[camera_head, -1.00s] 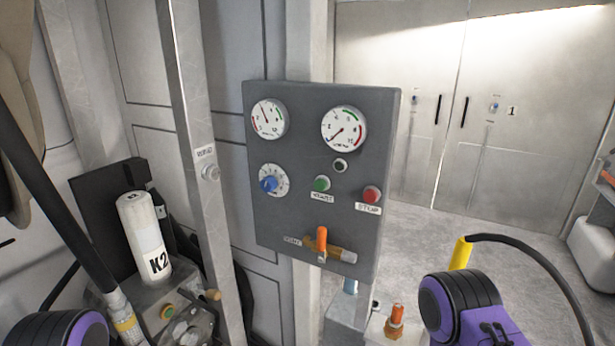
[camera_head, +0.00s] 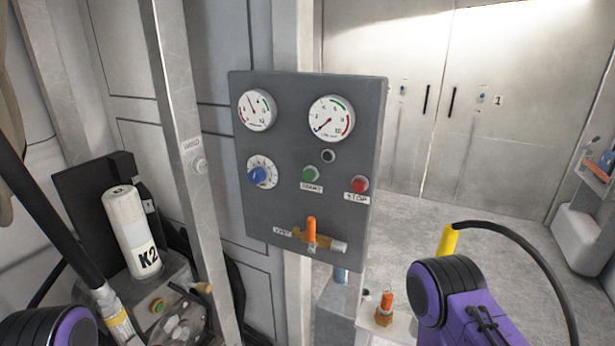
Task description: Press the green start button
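The green start button (camera_head: 310,174) sits on a grey control panel (camera_head: 345,215), above a label reading START. The red stop button (camera_head: 360,184) is to its right, and a blue knob (camera_head: 258,175) on a white dial is to its left. Nothing covers the green button. Purple and black parts of my arms show at the lower left and lower right, both apart from the panel. Neither gripper's fingers can be seen.
Two round gauges (camera_head: 257,109) (camera_head: 331,118) top the panel, and an orange-handled valve (camera_head: 311,231) sits low on it. A metal post (camera_head: 182,130) stands left of the panel. A white K2 cylinder (camera_head: 131,230) stands at left. Open floor lies behind, before double doors (camera_head: 390,70).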

